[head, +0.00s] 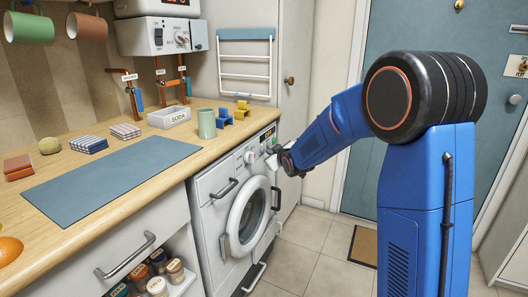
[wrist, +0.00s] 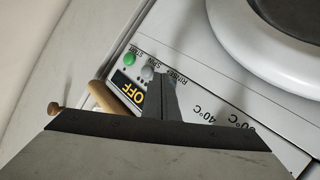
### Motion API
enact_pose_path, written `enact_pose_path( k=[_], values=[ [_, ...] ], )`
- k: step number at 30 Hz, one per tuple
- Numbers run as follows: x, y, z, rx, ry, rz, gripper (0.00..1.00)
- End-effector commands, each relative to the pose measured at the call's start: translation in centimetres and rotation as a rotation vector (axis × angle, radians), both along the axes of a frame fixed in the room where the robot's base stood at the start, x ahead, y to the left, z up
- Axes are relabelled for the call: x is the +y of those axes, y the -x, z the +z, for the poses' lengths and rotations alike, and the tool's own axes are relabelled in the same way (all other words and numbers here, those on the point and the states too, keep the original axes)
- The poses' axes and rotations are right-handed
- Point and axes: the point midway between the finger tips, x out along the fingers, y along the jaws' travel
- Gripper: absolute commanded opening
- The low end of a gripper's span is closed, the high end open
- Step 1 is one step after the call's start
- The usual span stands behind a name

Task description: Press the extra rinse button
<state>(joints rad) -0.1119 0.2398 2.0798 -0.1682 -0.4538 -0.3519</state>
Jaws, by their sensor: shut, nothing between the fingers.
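The washing machine (head: 222,190) stands under the worktop, its control panel facing me. In the head view my gripper (head: 272,161) is at the panel's right part.
The round door (head: 248,216) of the machine is below the panel. The worktop (head: 120,165) holds a green mug (head: 207,123), a SODA tray (head: 169,117) and folded cloths. A tall cupboard (head: 295,45) stands just right of the machine. The floor in front is clear.

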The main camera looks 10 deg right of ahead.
Motion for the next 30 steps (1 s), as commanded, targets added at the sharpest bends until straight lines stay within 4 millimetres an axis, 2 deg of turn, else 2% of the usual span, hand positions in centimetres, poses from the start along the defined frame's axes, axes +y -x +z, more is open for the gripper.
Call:
enact_pose_path(
  k=[30],
  values=[
    [0.73,-0.52,-0.02,0.0,-0.001,0.0,0.0]
  ],
)
